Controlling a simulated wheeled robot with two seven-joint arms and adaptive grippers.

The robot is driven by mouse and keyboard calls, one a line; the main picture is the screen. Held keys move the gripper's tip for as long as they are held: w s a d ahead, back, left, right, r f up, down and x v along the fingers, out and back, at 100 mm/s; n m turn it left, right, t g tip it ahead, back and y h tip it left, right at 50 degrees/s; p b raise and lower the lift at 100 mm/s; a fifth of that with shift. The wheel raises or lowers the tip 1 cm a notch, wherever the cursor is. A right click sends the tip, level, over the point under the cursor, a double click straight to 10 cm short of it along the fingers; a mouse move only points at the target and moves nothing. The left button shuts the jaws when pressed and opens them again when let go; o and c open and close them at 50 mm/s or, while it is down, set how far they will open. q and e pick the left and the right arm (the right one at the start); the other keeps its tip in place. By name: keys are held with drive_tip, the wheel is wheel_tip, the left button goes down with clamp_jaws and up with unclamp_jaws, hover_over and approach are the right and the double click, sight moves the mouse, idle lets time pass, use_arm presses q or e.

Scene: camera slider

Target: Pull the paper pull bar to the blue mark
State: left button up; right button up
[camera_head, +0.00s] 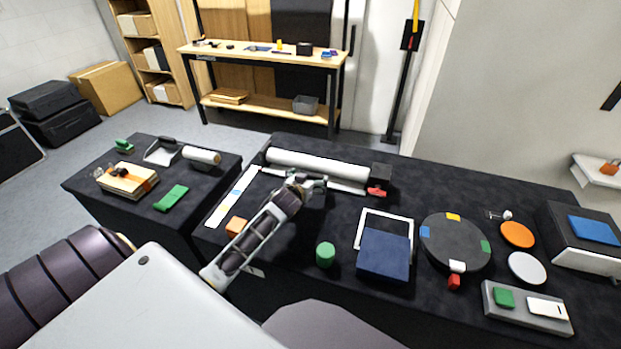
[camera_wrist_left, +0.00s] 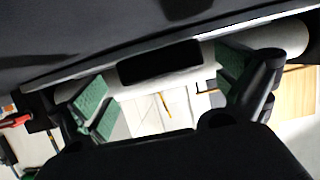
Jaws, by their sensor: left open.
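The white paper roll (camera_head: 320,164) lies across the back of the dark table. A thin pale bar, apparently the paper pull bar (camera_head: 346,188), runs along its front edge; the gripper hides part of it. A white strip (camera_head: 222,208) to the left carries the blue mark (camera_head: 236,192). My left gripper (camera_head: 314,186) is at the bar, in front of the roll. In the left wrist view its green-padded fingers (camera_wrist_left: 163,82) are apart, with a black block (camera_wrist_left: 160,62) between them in the picture. Contact cannot be told. My right gripper is not in view.
A red piece (camera_head: 377,191) sits at the roll's right end. A round dark turntable (camera_head: 455,243) is to the right.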

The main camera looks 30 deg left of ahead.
use_arm(q)
drive_tip(key=shift+w+a+f, duration=0.15)
drive_tip(key=shift+w+f, duration=0.05)
drive_tip(key=shift+w, duration=0.4)
drive_tip(key=shift+w+f, duration=0.15)
drive_tip(key=shift+w, duration=0.15)
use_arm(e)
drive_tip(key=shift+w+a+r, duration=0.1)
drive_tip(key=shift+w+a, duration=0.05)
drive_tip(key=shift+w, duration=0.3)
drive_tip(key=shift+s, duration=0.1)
